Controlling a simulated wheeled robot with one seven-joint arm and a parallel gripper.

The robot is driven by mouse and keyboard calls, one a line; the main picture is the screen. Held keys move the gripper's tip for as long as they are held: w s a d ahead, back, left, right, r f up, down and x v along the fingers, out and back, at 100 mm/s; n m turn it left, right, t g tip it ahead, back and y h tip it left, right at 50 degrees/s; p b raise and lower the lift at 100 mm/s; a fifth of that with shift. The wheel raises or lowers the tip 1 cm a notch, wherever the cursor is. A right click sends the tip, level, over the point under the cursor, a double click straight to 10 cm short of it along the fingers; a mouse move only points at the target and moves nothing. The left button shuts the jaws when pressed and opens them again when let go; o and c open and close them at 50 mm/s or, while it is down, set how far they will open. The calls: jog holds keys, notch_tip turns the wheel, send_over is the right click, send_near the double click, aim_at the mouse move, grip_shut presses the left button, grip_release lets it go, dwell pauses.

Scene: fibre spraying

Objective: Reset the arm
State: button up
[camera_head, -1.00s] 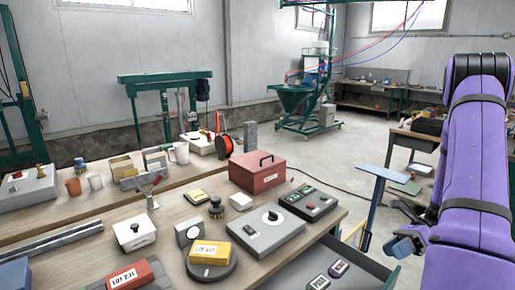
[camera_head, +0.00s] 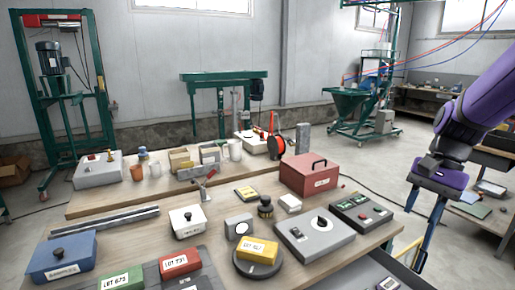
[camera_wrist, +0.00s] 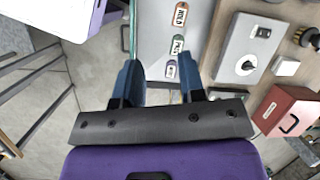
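My purple arm (camera_head: 490,100) reaches in from the upper right in the head view. My gripper (camera_head: 415,236) hangs from it with blue fingers pointing down, right of the workbench. In the wrist view my gripper (camera_wrist: 160,62) shows two blue fingers wide apart with nothing held between them. Beyond the fingers is an open grey drawer (camera_wrist: 155,60) with several labelled tags (camera_wrist: 178,43) in it. The fingers look apart from the drawer, though the height gap is hard to tell.
The wooden workbench (camera_head: 130,235) carries a red toolbox (camera_head: 308,176), a grey dial box (camera_head: 314,241), a green-panel box (camera_head: 362,211), a blue box (camera_head: 62,258) and labelled blocks. A side table (camera_head: 490,222) stands at right. Concrete floor (camera_head: 385,165) is clear behind the gripper.

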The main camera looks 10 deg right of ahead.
jog(key=s+a+r+n+t+h, duration=0.3)
jog(key=s+a+r+n+t, duration=0.3)
jog(key=s+a+r+n, duration=0.2)
jog(key=a+r+n, duration=0.1)
jog(key=n, duration=0.1)
jog(key=shift+s+r+n+t+h, duration=0.25)
jog(key=shift+n+t+h, duration=0.05)
jog(key=shift+h, duration=0.1)
jog(key=shift+a, duration=0.15)
